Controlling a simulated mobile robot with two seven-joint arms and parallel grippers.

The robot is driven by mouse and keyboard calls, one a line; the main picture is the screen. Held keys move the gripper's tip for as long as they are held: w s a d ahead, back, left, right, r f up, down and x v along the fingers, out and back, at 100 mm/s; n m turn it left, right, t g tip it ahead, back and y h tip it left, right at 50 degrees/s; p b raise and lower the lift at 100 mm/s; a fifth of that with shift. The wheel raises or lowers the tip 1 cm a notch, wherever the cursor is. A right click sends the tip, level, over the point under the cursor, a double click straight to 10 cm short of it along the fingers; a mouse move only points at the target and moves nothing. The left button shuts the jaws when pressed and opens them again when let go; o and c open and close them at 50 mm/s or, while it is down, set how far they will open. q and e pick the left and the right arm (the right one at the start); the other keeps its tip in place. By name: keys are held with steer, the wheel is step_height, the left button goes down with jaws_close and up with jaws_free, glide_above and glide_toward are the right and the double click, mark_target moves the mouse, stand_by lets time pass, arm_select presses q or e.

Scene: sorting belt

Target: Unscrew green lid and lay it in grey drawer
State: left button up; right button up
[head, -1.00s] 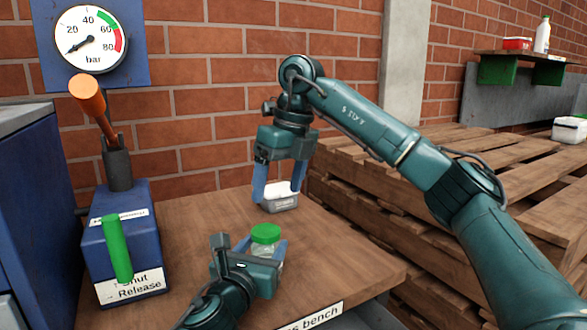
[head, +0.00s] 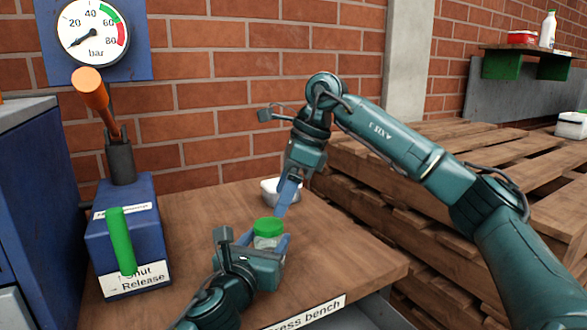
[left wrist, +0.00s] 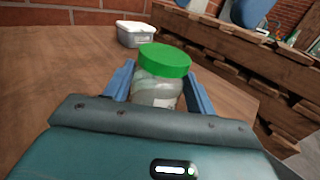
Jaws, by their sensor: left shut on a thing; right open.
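A clear jar (left wrist: 157,90) with a green lid (head: 269,227) stands upright on the bench. The lid is on the jar's mouth, as the left wrist view also shows (left wrist: 165,60). My left gripper (head: 269,246) is shut on the jar's body, below the lid. My right gripper (head: 283,205) is open and empty, its blue fingers pointing down just above and behind the lid, apart from it. The top of its fingers shows blurred at the upper edge of the left wrist view. I cannot make out a grey drawer for certain.
A small whitish-grey container (head: 277,190) stands on the bench (head: 350,262) behind the jar. A blue press box (head: 128,235) with green and orange levers is at the left, under a pressure gauge (head: 91,30). Wooden pallets (head: 440,160) are stacked at the right.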

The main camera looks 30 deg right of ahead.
mark_target(269, 224)
steer(key=x, duration=0.5)
steer(key=shift+f, duration=0.3)
steer(key=shift+c, duration=0.2)
steer(key=c, duration=1.3)
